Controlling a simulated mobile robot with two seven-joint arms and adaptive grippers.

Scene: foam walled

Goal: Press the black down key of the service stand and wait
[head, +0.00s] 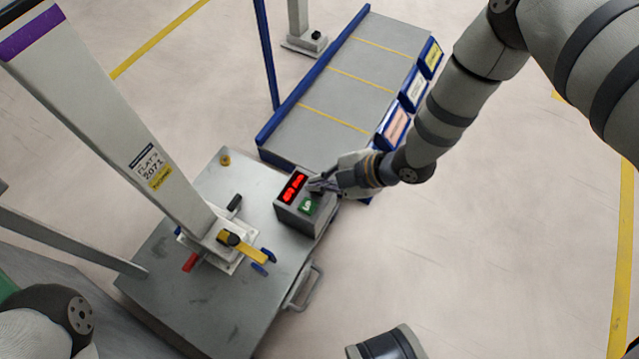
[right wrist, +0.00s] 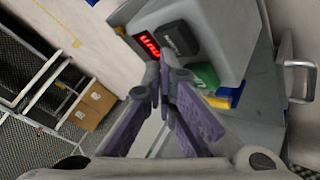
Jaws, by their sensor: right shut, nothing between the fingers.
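In the head view the gripper largely hides the black key.
The box stands on a grey base plate (head: 185,310) with a tall pale post (head: 120,125), a yellow-handled clamp (head: 245,248) and a side handle (head: 303,290). A blue-edged platform (head: 335,80) lies behind. Open floor is at right.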

